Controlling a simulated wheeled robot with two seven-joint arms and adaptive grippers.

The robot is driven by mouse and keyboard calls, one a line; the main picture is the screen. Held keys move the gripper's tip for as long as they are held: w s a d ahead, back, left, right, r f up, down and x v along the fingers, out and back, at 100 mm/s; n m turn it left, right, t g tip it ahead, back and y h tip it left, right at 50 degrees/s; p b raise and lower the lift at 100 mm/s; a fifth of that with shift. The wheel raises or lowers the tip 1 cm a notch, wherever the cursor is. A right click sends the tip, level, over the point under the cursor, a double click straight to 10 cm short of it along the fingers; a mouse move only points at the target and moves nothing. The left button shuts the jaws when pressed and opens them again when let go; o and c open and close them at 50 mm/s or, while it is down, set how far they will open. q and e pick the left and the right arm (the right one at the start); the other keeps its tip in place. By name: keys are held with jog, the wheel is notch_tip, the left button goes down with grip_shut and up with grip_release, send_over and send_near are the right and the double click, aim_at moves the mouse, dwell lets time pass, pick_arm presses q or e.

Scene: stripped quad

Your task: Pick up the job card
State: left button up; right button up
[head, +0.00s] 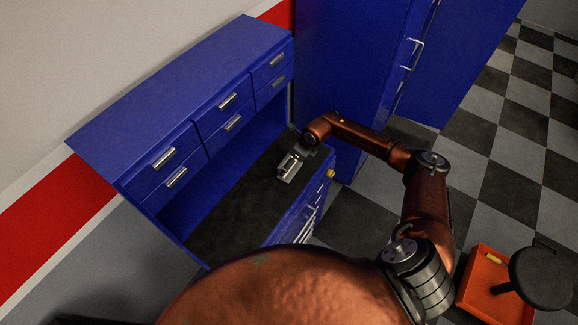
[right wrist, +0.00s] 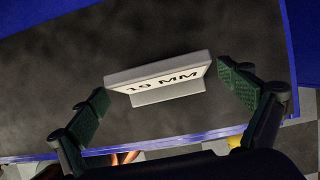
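The job card (right wrist: 160,76) is a small white sign reading "19 MM" on a grey foot. It stands on the dark worktop and shows small and pale in the head view (head: 289,168). My right gripper (right wrist: 168,103) is open, with one green-padded finger to each side of the card and visible gaps between. I cannot tell how high the fingertips are above the worktop. In the head view my right arm reaches over the bench from the right, and its gripper (head: 304,150) is small beside the card. My left gripper is not in view.
The dark worktop (head: 232,212) is otherwise bare, with a blue drawer cabinet (head: 205,100) above its back. A tall blue cabinet (head: 345,60) stands beyond its far end. A red-orange box (head: 480,285) and a dark round stool (head: 541,277) are on the chequered floor at right.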

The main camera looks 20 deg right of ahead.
jog(key=c, duration=0.9)
jog(key=shift+o, duration=0.2)
jog(key=shift+r, duration=0.15)
